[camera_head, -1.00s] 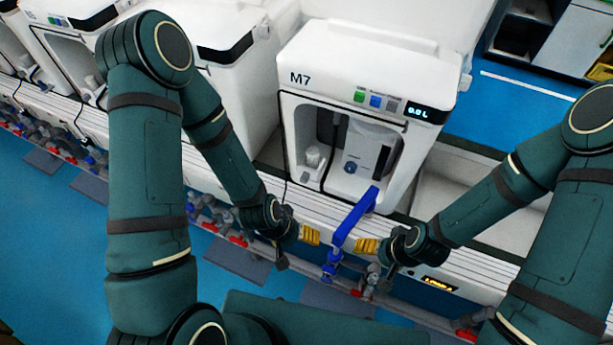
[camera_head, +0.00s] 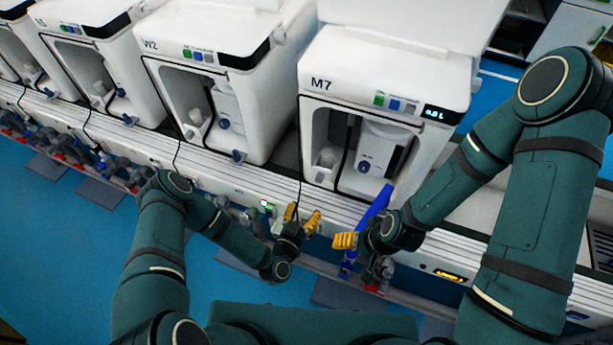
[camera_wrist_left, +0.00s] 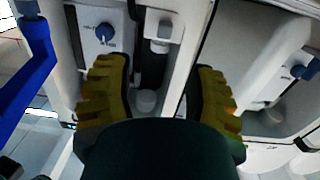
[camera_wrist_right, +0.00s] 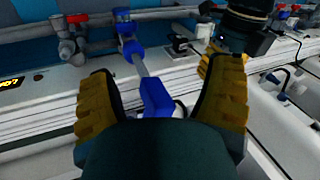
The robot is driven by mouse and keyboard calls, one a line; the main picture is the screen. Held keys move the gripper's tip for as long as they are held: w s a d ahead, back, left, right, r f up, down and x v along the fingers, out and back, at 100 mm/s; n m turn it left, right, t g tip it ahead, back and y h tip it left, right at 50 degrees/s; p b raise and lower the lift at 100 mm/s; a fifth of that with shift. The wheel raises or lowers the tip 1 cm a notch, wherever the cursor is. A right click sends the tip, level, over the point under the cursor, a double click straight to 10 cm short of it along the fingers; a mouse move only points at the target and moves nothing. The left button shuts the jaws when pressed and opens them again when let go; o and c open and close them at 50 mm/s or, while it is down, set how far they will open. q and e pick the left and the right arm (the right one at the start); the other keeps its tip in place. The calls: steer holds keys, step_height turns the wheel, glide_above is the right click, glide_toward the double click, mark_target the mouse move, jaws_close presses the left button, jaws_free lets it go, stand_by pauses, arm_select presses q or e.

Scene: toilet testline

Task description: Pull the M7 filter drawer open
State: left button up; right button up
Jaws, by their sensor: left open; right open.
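The white M7 machine (camera_head: 385,62) stands right of centre in the head view. In its open bay is a white filter panel (camera_head: 383,148) with a blue knob; the panel looks seated in the bay. The panel also shows in the left wrist view (camera_wrist_left: 95,15). My left gripper (camera_head: 302,216) is open and empty, below and in front of M7, its fingers pointing toward the bay. My right gripper (camera_head: 346,240) is open beside the blue lever (camera_head: 375,208). In the right wrist view the lever (camera_wrist_right: 157,98) shows between the fingers; contact cannot be told.
The W2 machine (camera_head: 200,70) stands left of M7, with similar machines beyond. A white rail (camera_head: 265,188) runs along the front, with pipes and red-handled valves below. In the right wrist view my left gripper is close by. Blue floor (camera_head: 60,235) is free at the left.

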mark_target(318, 180)
arm_select(q)
steer(key=shift+t, duration=0.4)
steer(key=b+x, duration=0.1)
steer(key=x, duration=0.3)
steer(key=b+x, duration=0.1)
steer(key=x, duration=0.8)
steer(key=shift+w+a+b, duration=0.2)
steer(key=shift+w+b, duration=0.15)
steer(key=shift+b, duration=0.05)
steer(key=shift+c, duration=0.4)
jaws_close()
